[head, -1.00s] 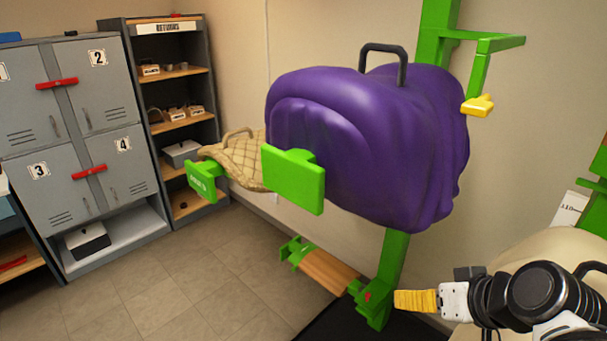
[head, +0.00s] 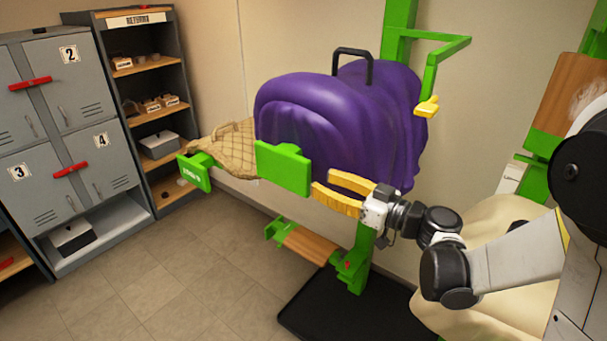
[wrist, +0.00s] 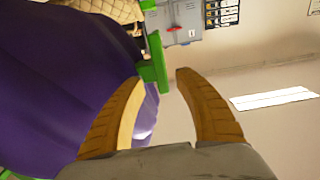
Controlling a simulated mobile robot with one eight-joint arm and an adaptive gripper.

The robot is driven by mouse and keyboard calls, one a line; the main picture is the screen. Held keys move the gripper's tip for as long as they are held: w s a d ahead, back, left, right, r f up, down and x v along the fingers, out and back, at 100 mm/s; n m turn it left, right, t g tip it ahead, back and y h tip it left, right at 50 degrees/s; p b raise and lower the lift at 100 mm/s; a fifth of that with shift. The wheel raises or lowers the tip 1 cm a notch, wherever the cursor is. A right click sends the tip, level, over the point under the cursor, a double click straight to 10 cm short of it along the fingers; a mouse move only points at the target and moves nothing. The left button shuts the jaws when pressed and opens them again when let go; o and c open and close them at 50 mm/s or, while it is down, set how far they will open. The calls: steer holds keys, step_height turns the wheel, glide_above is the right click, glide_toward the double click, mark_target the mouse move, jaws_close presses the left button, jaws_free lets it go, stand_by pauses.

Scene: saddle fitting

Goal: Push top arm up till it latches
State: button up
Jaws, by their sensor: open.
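A green post frame (head: 397,45) stands at the wall. Its top arm (head: 440,48) reaches out at the upper right, with a yellow handle (head: 428,107) at the low end of a hanging green bar. A purple saddle-shaped bulk (head: 330,125) with a dark handle on top fills the middle, with a green end plate (head: 283,168) in front. My gripper (head: 323,190) is open and empty, its yellow fingers beside the purple bulk's lower front, pointing toward the green plate. The wrist view shows both fingers (wrist: 155,80) apart, with the green plate (wrist: 154,65) beyond them.
A quilted tan pad (head: 235,150) sits behind a green bracket (head: 195,172). A lower arm with a wooden panel (head: 307,245) juts out near the floor. Grey lockers (head: 70,110) and a shelf unit (head: 145,90) stand at the left. The tiled floor in front is clear.

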mark_target(309, 177)
steer(key=x, duration=0.6)
steer(key=shift+s, duration=0.1)
jaws_close()
